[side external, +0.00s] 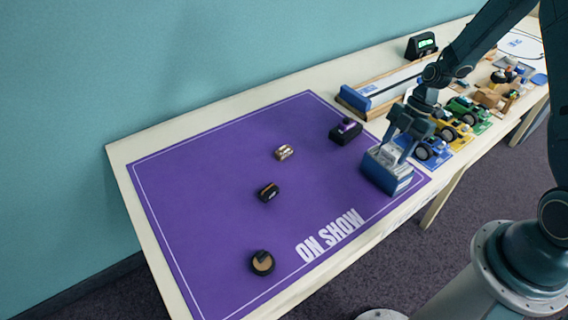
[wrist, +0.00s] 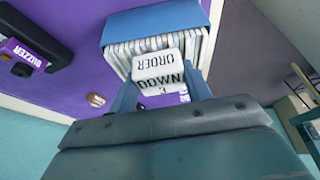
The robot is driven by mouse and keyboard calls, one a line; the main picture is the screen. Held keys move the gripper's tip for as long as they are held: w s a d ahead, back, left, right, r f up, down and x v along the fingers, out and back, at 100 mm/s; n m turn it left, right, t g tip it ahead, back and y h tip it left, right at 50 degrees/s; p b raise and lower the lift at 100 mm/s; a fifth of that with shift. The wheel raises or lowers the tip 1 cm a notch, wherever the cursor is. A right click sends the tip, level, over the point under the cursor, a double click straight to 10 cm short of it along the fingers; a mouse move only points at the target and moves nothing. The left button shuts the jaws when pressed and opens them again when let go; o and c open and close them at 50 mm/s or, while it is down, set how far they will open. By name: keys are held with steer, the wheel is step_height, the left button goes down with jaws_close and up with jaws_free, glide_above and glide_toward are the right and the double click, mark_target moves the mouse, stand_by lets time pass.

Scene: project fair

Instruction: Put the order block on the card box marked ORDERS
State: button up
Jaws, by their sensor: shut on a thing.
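The order block (wrist: 157,64) is a small white block with the words ORDER and DOWN on its faces, seen in the wrist view. My gripper (wrist: 161,88) is shut on it, one blue-grey finger on each side. The card box (wrist: 157,22) is blue and filled with white cards, just beyond the block. In the side view the card box (side external: 386,184) stands at the right end of the purple mat, with my gripper (side external: 402,141) right over it. I cannot tell whether the block touches the cards. The ORDERS marking is not readable.
A dark buzzer with a purple label (side external: 346,131) stands left of the box. Toy vehicles (side external: 432,148) are close on its right. A wooden track (side external: 380,88) lies behind. Small items, such as a round one (side external: 262,263), are spread on the mat (side external: 210,200), otherwise clear.

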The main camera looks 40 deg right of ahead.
steer(key=shift+f, duration=0.15)
steer(key=o, duration=1)
steer(key=shift+c, duration=0.2)
steer(key=v, duration=1.2)
